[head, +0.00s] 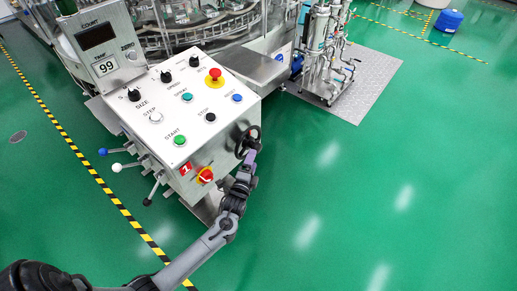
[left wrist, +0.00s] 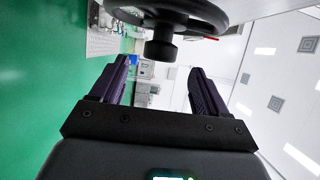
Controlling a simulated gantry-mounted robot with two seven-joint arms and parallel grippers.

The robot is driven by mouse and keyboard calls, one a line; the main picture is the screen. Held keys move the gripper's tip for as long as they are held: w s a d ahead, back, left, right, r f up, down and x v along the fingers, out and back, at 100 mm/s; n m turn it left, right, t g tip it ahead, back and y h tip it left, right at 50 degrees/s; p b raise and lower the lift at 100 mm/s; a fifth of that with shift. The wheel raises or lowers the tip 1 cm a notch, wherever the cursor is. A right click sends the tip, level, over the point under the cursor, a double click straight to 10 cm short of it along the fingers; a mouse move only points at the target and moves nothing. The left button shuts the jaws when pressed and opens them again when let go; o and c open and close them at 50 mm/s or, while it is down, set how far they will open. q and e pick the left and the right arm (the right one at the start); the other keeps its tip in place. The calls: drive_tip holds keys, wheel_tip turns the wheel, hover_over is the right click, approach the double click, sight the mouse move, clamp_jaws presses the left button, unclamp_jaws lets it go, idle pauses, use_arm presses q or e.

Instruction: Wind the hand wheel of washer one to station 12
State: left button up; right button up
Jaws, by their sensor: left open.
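The black hand wheel (head: 248,141) sits on the right side of the steel control cabinet (head: 222,108). In the left wrist view the wheel's dark rim (left wrist: 205,12) crosses the top, and its black knob (left wrist: 160,49) sticks out toward my gripper. My left gripper (head: 250,157) is just below the wheel in the head view, partly blending with it. In the left wrist view my left gripper (left wrist: 158,72) is open, with the knob ahead of and between its purple-black fingers, apparently not gripped. A station number on the wheel is not readable. My right gripper is not in view.
The cabinet top has several buttons and a red emergency stop (head: 214,74). A red-and-yellow switch (head: 205,174) is on its front, with levers (head: 119,167) at left. A counter box (head: 100,46) bears a 99 plate. Green floor (head: 340,200) at right is clear.

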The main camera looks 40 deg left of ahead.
sight(258, 145)
use_arm(q)
drive_tip(key=b+x, duration=0.3)
drive_tip(key=x, duration=0.5)
drive_tip(key=shift+f+b, duration=0.1)
drive_tip(key=shift+b, duration=0.25)
drive_tip(key=shift+w+a, duration=0.25)
drive_tip(key=shift+w, duration=0.25)
clamp_jaws()
